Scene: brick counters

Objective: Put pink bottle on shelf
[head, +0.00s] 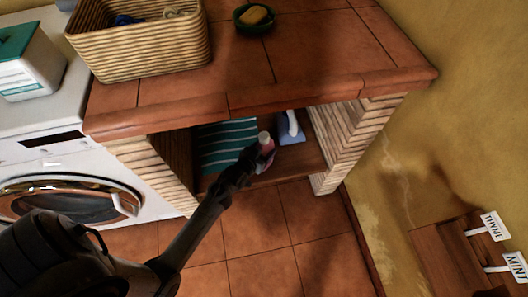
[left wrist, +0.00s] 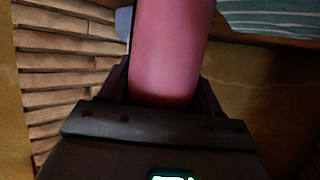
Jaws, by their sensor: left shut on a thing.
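The pink bottle (head: 267,148) with a pale cap is in my left gripper (head: 254,161), at the front of the open space under the tiled counter. In the left wrist view the pink bottle (left wrist: 168,50) fills the middle, with a dark finger on each side of its lower end. The wooden shelf (head: 299,161) is the board inside the brick-sided opening. The bottle shows over the shelf's front part; I cannot tell whether its base touches the board. My right gripper is in neither view.
A teal striped cloth (head: 224,146) lies on the left of the shelf. A blue and white item (head: 291,128) stands behind and right of the bottle. Brick sides (head: 343,140) bound the opening, and the counter edge (head: 270,97) overhangs it. A washing machine (head: 75,185) is at left.

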